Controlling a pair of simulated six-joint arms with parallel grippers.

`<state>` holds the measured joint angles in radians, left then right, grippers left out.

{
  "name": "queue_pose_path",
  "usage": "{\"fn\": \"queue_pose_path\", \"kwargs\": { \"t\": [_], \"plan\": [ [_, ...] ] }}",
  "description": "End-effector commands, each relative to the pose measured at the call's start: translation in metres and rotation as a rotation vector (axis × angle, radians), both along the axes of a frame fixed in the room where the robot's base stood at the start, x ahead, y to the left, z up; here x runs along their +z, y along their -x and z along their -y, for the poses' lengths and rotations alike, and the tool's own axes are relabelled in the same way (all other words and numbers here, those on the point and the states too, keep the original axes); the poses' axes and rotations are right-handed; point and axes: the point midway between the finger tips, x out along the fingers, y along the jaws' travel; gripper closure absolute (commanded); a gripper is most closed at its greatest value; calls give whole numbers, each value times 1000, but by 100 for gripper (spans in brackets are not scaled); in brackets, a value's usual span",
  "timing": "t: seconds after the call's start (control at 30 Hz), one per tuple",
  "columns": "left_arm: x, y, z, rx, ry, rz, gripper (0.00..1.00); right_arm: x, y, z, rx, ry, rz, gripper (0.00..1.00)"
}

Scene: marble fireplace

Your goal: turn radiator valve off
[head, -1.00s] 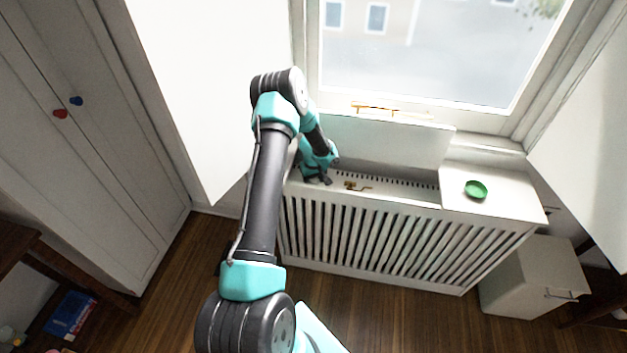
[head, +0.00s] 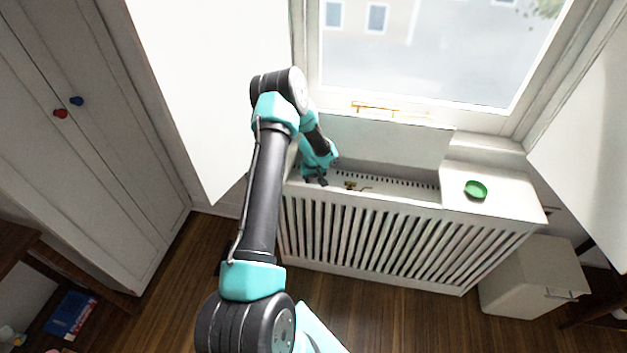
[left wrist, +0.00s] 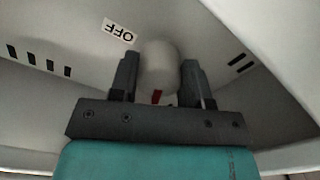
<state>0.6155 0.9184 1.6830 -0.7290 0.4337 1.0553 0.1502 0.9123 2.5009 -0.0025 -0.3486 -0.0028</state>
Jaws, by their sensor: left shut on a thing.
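The radiator valve knob (left wrist: 158,68) is a rounded white knob with a red mark on its lower side, seen in the left wrist view. An "OFF" label (left wrist: 119,31) sits on the surface up and left of it. My left gripper (left wrist: 158,80) has one finger on each side of the knob and is shut on it. In the head view my left gripper (head: 316,180) is down at the left end of the radiator cover (head: 390,192), beside a small brass fitting (head: 352,186). The knob is hidden there by the gripper. My right gripper is not in view.
A raised white panel (head: 385,140) stands behind the opening. A green dish (head: 475,190) sits on the cover's right end. A white cabinet (head: 535,280) stands on the floor at right. White walls flank the window.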

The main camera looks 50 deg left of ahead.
Motion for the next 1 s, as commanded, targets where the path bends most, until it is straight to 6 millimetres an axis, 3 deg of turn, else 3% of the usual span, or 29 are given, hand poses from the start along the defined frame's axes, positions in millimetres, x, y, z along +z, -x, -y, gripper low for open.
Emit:
{"fn": "queue_pose_path", "kwargs": {
  "t": [1.0],
  "plan": [
    [0, 2, -4, -923, 0, 0, 80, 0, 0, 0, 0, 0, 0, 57]
  ]
}}
